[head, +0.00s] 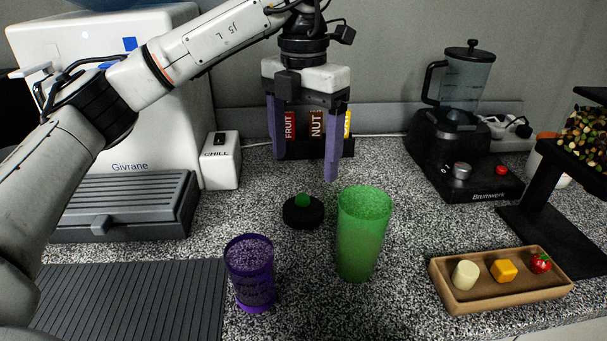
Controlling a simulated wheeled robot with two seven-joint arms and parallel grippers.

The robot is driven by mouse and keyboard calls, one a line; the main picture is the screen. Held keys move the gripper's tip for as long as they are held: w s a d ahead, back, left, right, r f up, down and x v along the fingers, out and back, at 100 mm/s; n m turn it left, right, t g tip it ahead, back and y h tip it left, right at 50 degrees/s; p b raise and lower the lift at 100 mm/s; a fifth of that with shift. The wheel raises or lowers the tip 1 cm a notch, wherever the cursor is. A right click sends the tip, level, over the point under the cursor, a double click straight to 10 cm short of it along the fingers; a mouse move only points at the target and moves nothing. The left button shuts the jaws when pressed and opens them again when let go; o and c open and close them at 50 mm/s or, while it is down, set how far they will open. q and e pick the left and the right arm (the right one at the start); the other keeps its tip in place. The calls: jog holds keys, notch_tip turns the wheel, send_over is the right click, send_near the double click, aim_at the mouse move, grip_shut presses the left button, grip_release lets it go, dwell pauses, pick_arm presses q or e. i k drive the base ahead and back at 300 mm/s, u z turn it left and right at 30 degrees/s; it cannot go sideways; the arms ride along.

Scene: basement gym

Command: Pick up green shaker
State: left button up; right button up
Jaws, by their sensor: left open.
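The green shaker (362,236) is a tall, see-through cup standing upright and without a lid on the speckled counter, right of the middle. My left gripper (304,165) points down behind and above it, a little to its left. Its two purple fingers are spread apart with nothing between them. A black lid with a green knob (303,211) lies on the counter behind and left of the green shaker. My right gripper does not show.
A purple shaker (251,275) stands front left of the green one. A wooden tray (446,301) with small food pieces lies at right. A black blender (460,150) stands behind it. A white machine (130,130) and white CHILL box (221,167) stand left. Bars fill a back rack.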

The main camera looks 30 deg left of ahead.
aim_at(360, 238)
jog(key=k, duration=1)
